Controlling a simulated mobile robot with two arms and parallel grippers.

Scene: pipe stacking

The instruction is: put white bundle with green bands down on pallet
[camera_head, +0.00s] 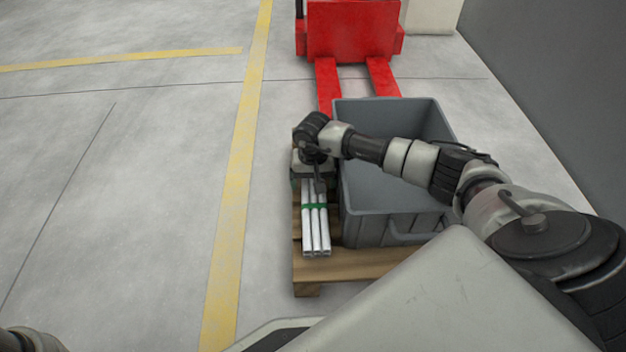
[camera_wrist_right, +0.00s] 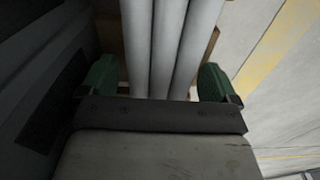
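The white bundle (camera_head: 316,232) is several white pipes with a green band, lying lengthwise along the left strip of the wooden pallet (camera_head: 350,264), beside the grey crate. It appears to rest on the pallet; its underside is hidden. My right gripper (camera_head: 316,178) is over the bundle, pointing down and hiding its far part. In the right wrist view the bundle (camera_wrist_right: 170,45) runs between the green fingers of the right gripper (camera_wrist_right: 156,84), with narrow gaps visible on both sides, so it looks open. My left gripper is not in view.
A large grey crate (camera_head: 395,215) stands on the pallet close to the right of the bundle, and my right arm reaches across it. A red pallet truck (camera_head: 353,32) is behind. A grey wall is at the right; open floor with yellow lines lies left.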

